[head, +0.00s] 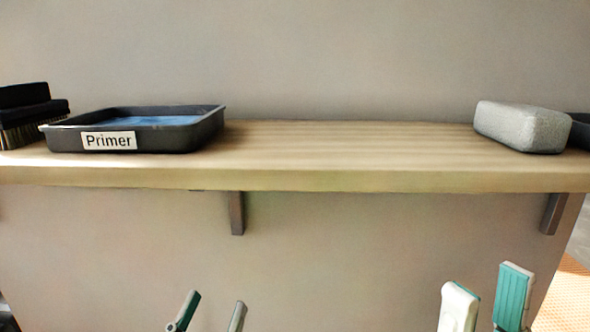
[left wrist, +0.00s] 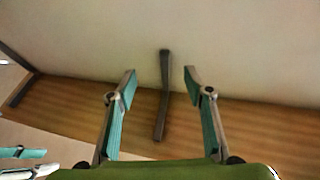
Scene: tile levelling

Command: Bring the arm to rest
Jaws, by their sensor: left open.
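My left gripper (head: 217,298) is at the bottom edge of the head view, left of centre. It is below the shelf and in front of the wall, with its two fingers apart and nothing between them. In the left wrist view its teal-padded fingers (left wrist: 159,72) are spread, with a dark shelf bracket (left wrist: 164,95) behind the gap. My right gripper (head: 486,280) is at the bottom right of the head view, also below the shelf, with its fingers apart and empty. Its fingers also show at the lower left of the left wrist view (left wrist: 22,160). Both arms are mostly out of frame.
A wooden shelf (head: 350,180) on brackets (head: 237,214) spans the wall above the grippers. On it are a dark brush (head: 30,105), a black tray labelled Primer (head: 190,138) with blue inside, and a grey block (head: 522,127). The shelf's middle is clear.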

